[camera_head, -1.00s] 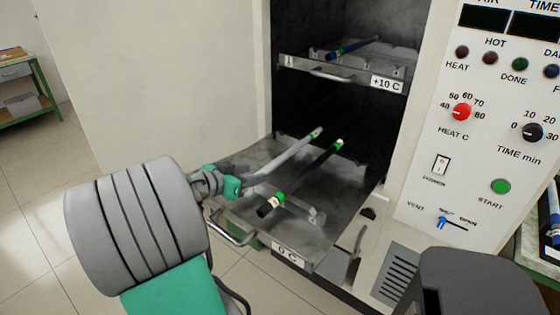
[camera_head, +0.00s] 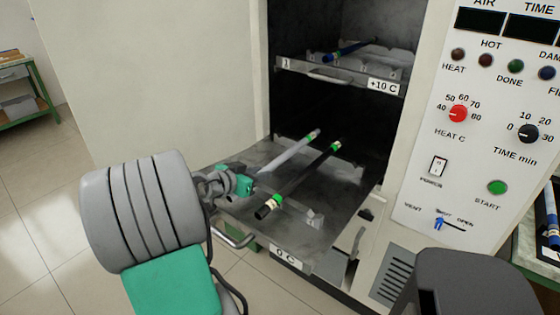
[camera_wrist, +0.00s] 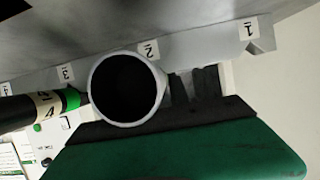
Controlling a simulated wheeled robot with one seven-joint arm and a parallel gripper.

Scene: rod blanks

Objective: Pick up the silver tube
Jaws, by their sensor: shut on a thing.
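The silver tube (camera_head: 288,153) lies slanted over the lower pulled-out tray (camera_head: 340,215), with a green band near its far end. My gripper (camera_head: 247,184) is shut on it at its near end. In the wrist view the tube's round open end (camera_wrist: 125,88) shows beside a green finger, in front of the slot label 2. I cannot tell whether the tube is clear of its rests. A black tube (camera_head: 300,180) with green and pale bands lies to its right on the same tray, and shows at the left of the wrist view (camera_wrist: 35,108).
The upper shelf (camera_head: 335,76), marked +10 C, holds a blue tube (camera_head: 352,48). The cabinet's control panel (camera_head: 485,130) stands at the right. The lower tray has a wire handle (camera_head: 232,236) at its front left. A green-framed bench (camera_head: 22,95) stands far left.

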